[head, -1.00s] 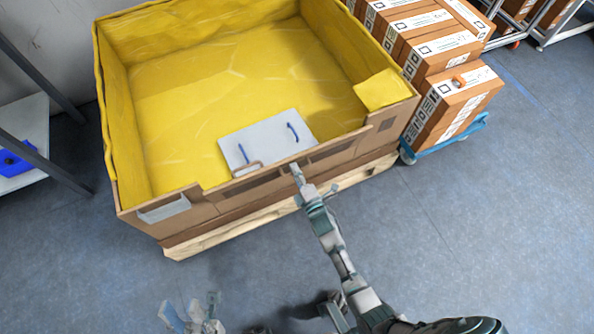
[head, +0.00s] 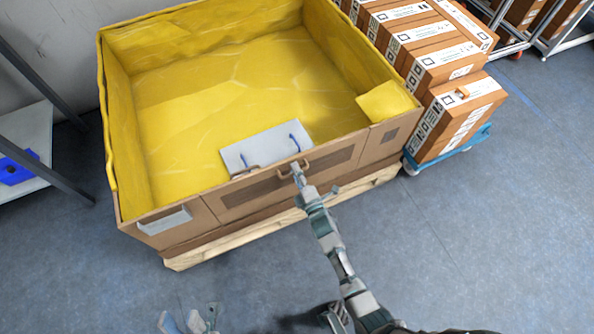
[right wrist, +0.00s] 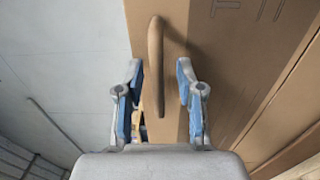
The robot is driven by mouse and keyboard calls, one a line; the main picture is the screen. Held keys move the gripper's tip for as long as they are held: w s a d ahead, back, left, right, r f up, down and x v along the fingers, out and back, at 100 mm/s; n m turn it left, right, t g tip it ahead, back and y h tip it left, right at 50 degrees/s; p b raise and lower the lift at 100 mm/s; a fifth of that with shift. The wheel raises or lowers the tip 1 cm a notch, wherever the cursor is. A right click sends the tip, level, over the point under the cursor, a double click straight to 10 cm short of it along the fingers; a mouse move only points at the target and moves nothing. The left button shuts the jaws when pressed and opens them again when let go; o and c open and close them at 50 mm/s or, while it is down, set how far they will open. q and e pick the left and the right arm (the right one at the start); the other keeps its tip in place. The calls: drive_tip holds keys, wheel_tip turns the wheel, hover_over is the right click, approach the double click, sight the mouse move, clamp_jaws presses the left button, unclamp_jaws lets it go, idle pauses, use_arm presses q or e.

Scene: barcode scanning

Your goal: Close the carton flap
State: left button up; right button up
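The large brown carton (head: 180,238) has a yellow lining. Its front flap (head: 250,193) stands up, about level with the front wall on either side. A tan loop handle (head: 308,163) sits near the flap's top edge. My right gripper (head: 297,170) is at this handle. In the right wrist view, its blue-padded fingers (right wrist: 160,88) are open on either side of the handle (right wrist: 154,62), with gaps showing. My left gripper (head: 190,318) is low at the bottom edge of the head view, away from the carton, its fingers apart and empty.
A pale panel with blue handles (head: 262,146) lies inside the carton behind the flap. The carton stands on a wooden pallet (head: 235,243). Brown boxes (head: 455,115) on a blue trolley (head: 470,143) stand at right. A shelf (head: 25,140) is at left. The floor in front is clear.

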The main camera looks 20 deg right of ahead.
drive_tip(key=s, duration=1.1)
drive_tip(key=shift+s+d+f, duration=0.3)
drive_tip(key=shift+d, duration=0.05)
